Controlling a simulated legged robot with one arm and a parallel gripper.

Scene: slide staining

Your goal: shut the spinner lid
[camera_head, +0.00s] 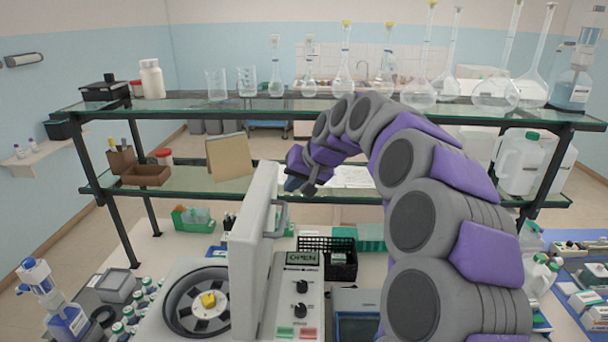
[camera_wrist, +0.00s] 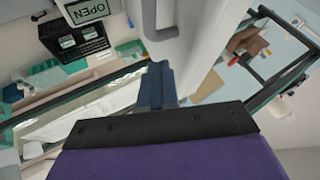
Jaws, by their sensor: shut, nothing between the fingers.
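The spinner (camera_head: 180,330) stands on the bench at the lower middle of the head view. Its light grey lid (camera_head: 250,245) stands upright and open, with a handle (camera_head: 279,219) on its right face. The round rotor bowl (camera_head: 198,300) is uncovered, and the display (camera_head: 303,258) reads OPEN. My gripper (camera_head: 296,183) is shut and empty, above and to the right of the lid's upper edge. In the wrist view, my fingers (camera_wrist: 157,85) point toward the lid (camera_wrist: 195,45) and its handle (camera_wrist: 243,38). I cannot tell whether they touch it.
A two-level glass shelf (camera_head: 340,108) with flasks and bottles spans the bench behind the spinner. A black basket (camera_head: 340,262) stands right of the control panel. Small bottles (camera_head: 130,318) and a pump bottle (camera_head: 62,305) stand to the left.

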